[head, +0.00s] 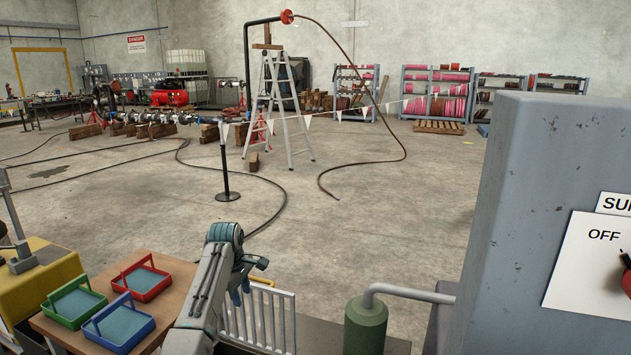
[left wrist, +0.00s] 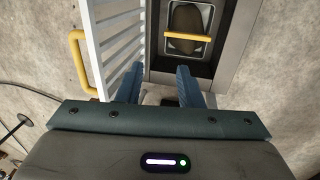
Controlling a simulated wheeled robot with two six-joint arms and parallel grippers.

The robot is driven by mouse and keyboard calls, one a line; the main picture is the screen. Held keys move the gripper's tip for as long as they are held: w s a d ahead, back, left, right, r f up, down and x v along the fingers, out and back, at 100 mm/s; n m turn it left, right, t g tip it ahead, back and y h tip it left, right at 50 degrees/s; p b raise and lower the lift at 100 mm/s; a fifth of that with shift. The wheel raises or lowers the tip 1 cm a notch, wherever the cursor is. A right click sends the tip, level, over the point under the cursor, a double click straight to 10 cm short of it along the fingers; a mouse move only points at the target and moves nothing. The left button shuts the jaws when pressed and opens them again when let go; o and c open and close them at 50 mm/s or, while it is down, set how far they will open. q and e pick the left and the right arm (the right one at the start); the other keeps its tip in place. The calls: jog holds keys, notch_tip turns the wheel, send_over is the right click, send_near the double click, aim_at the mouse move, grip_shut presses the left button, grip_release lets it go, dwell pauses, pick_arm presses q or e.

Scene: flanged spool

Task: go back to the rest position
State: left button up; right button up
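My left gripper (head: 243,290) is low in the middle of the head view, beside a white barred rack (head: 262,318). In the left wrist view its two blue fingers (left wrist: 158,84) stand apart with nothing held between them. Beyond the fingers in that view are the white rack (left wrist: 118,40) with a yellow handle (left wrist: 77,62), and a grey housing with a yellow bar (left wrist: 188,37). My right gripper is not in view.
A wooden table with red (head: 142,278), green (head: 74,303) and blue (head: 119,325) trays is at the lower left. A green cylinder (head: 365,328) and large grey cabinet (head: 535,190) stand right. A stepladder (head: 278,105) stands farther off. The middle floor is mostly clear.

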pick_arm(q)
jog(key=s+a+f+m, duration=0.3)
jog(key=s+f, duration=0.6)
jog(key=s, duration=0.1)
jog(key=s+a+f+m, duration=0.3)
jog(key=s+f, duration=0.6)
jog(key=s, duration=0.2)
jog(key=s+r+m+t, duration=0.1)
jog(key=s+r+m, duration=0.15)
jog(key=s, duration=0.85)
jog(key=s+a+r+m+y, duration=0.1)
jog(key=s+m, duration=0.2)
jog(key=s, duration=0.7)
jog(key=s+r+m+t, duration=0.1)
jog(key=s+r+m, duration=0.15)
jog(key=s, duration=0.85)
notch_tip(320, 180, down, 31)
jog(key=a+g, duration=0.2)
jog(key=a, duration=0.1)
jog(key=s+a+f, duration=0.1)
jog(key=s+f, duration=1.6)
jog(key=f, duration=0.2)
jog(key=shift+s+g, duration=0.2)
jog(key=shift+g, duration=0.2)
